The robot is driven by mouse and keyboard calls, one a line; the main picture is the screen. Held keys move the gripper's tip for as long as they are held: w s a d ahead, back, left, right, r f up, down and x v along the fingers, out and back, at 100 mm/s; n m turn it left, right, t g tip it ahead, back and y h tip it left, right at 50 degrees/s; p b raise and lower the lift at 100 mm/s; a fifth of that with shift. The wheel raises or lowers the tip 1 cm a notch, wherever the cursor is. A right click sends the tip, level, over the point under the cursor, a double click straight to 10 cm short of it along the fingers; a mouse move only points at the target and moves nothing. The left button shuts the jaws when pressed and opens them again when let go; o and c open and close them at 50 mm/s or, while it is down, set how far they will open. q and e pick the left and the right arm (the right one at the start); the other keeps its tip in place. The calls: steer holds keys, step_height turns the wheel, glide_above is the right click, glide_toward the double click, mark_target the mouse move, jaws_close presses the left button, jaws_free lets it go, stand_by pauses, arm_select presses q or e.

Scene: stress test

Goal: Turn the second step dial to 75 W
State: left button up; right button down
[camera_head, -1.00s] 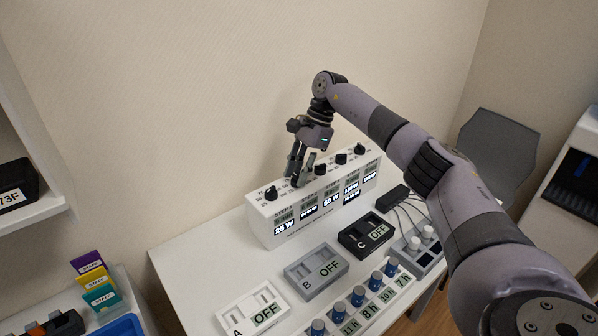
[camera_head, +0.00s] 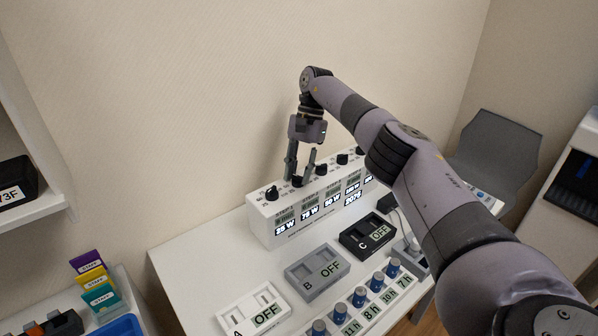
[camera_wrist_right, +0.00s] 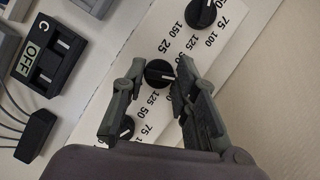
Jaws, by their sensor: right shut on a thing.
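A white panel box (camera_head: 262,222) with a row of black dials on top and displays on its front stands against the wall. My right gripper (camera_head: 299,180) reaches down from above onto the second dial from the left. The wrist view shows its fingers (camera_wrist_right: 160,70) on both sides of this dial (camera_wrist_right: 158,73), shut on it. The display below the second dial (camera_head: 309,214) appears to read 75 W; the first display (camera_head: 286,228) appears to read 25 W. The first dial (camera_head: 271,193) and third dial (camera_head: 321,169) stand free. My left gripper is not in view.
Blue knobs (camera_head: 359,296) line the table's front. A grey chair (camera_head: 497,150) is at the right. The wall is close behind the panel.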

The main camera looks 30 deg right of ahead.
mark_target(299, 179)
steer(key=c, duration=1.3)
jaws_free()
step_height(299, 179, up, 10)
